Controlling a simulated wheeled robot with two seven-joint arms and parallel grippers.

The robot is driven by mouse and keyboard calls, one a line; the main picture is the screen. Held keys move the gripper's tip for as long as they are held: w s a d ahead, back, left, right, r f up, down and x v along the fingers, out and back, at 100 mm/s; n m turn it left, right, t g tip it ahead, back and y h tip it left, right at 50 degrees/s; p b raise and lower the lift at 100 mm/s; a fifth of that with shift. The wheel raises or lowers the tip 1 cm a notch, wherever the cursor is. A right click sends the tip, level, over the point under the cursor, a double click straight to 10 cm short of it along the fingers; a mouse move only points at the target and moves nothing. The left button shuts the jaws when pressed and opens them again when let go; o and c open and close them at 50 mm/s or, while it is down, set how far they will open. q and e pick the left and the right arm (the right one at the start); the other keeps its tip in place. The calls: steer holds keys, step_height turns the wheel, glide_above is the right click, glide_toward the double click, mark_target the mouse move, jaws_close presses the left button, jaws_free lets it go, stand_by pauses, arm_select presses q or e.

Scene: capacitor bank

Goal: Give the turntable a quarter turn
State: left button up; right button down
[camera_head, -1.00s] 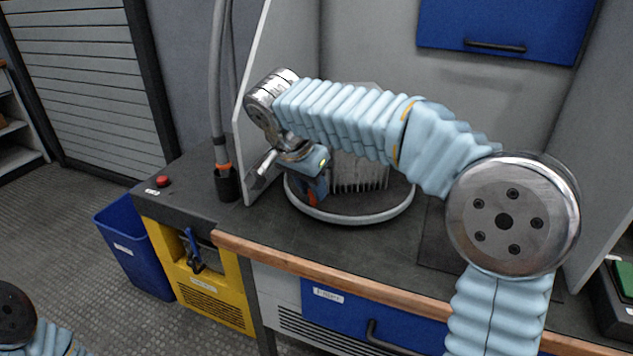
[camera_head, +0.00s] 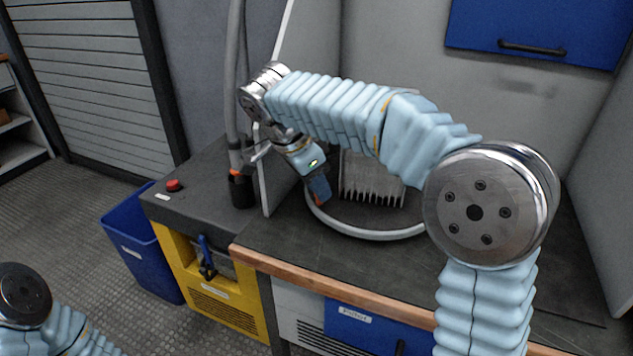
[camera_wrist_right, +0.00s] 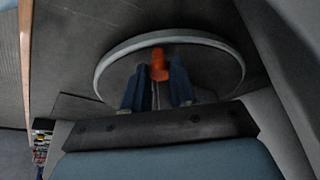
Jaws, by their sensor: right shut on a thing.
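The turntable (camera_head: 372,234) is a round disc with a pale grey rim on the dark worktop, partly hidden behind my right arm. A finned, comb-like pale grey block (camera_head: 372,184) stands on it. My right gripper (camera_head: 321,196) reaches down at the turntable's left side. In the right wrist view its two blue fingers (camera_wrist_right: 156,88) are shut on an orange peg (camera_wrist_right: 159,64) that stands inside the rim (camera_wrist_right: 214,41). The peg is mostly hidden in the head view. Part of my left arm shows at the lower left; its gripper is out of the picture.
A light panel (camera_head: 277,130) stands close to the left of the turntable. A grey hose (camera_head: 236,100) and a red button (camera_head: 174,185) are further left. A yellow cabinet (camera_head: 222,312) and a blue bin (camera_head: 143,250) stand below. Worktop in front of the turntable is clear.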

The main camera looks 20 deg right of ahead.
steer(key=shift+w, duration=0.2)
stand_by(0.4)
steer(key=c, duration=0.9)
jaws_free()
steer(key=shift+r, duration=0.3)
step_height(320, 180, up, 3)
steer(key=shift+a, duration=0.15)
steer(key=shift+s+a+r, duration=0.75)
steer(key=shift+s+r, duration=0.8)
steer(key=shift+s, duration=0.65)
steer(key=shift+s+a+r, duration=0.75)
steer(key=shift+s+r, duration=0.85)
steer(key=shift+s, duration=0.6)
steer(key=shift+s+a+r, duration=0.75)
steer(key=shift+s+r, duration=0.8)
steer(key=shift+s, duration=0.65)
